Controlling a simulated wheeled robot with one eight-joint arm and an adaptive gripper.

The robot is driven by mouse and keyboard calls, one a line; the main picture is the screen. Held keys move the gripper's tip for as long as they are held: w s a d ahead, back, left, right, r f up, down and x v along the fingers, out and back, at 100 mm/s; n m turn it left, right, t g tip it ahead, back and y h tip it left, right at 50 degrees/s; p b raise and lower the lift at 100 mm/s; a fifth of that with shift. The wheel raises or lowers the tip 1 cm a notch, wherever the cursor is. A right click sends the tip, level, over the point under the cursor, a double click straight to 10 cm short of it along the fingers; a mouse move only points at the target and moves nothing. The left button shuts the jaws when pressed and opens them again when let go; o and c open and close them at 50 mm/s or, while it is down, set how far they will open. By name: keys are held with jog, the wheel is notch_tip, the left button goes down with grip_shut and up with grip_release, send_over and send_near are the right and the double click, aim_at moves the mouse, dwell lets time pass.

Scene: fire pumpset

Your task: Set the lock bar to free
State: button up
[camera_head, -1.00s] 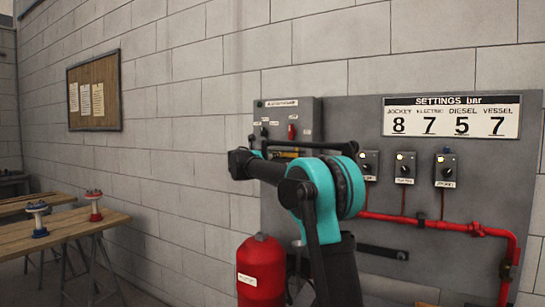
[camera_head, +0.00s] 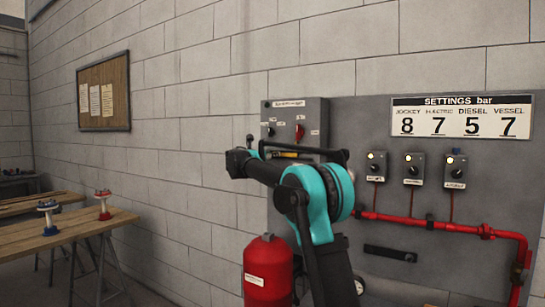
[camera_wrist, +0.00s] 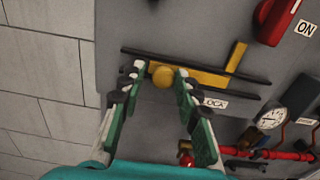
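The lock bar (camera_wrist: 200,77) is a yellow bar lying between two dark rails on the grey control box, with a round yellow knob (camera_wrist: 162,75) at its left end. A label reading "LOCK" (camera_wrist: 214,103) sits below it. My gripper (camera_wrist: 161,72) is open, with one fingertip on each side of the knob. I cannot tell whether either finger touches it. A short yellow upright piece (camera_wrist: 236,57) stands above the right part of the bar. In the head view, my gripper (camera_head: 236,163) is in front of the box (camera_head: 287,113), and my arm hides most of the bar.
A red rotary switch (camera_wrist: 276,18) marked "ON" is above right of the bar. A gauge (camera_wrist: 271,118) and red pipe (camera_wrist: 280,155) are lower right. A red cylinder (camera_head: 268,275) stands below the box. A table (camera_head: 65,232) is at left.

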jog(key=shift+o, duration=0.9)
jog(key=shift+s+a, duration=0.1)
jog(key=v, duration=1.1)
jog(key=shift+s+a, duration=0.2)
jog(key=shift+s, duration=0.1)
jog(key=shift+f, duration=0.1)
